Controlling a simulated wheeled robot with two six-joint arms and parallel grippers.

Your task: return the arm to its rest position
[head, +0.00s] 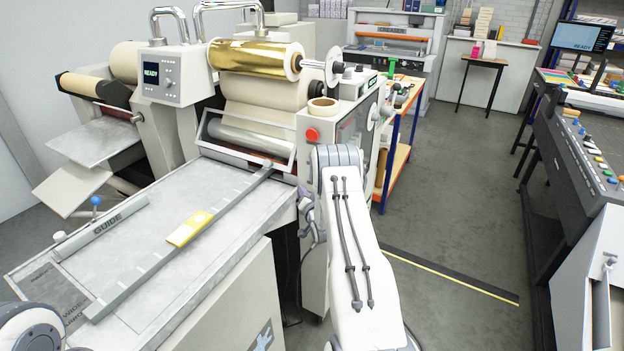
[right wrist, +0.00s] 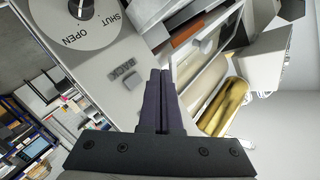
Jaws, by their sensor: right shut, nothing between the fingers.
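My right arm reaches forward from the bottom of the head view to the side of the foil machine (head: 350,128). Its gripper (head: 306,205) shows only in part there, beside the machine's front and mostly hidden by my own arm. In the right wrist view the two dark fingers (right wrist: 160,74) are together with nothing between them. They point at a pale panel with a button marked BACK (right wrist: 125,76); I cannot tell whether they touch it. A round dial marked OPEN and SHUT (right wrist: 78,22) is at the upper left. My left gripper is not in view.
The machine carries a gold foil roll (head: 255,58), a red button (head: 312,135) and a metal bed (head: 130,262) with a yellow block (head: 189,228). A blue-legged bench (head: 395,140) stands behind my arm. A grey console (head: 570,150) is at right, with clear floor (head: 455,200) between.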

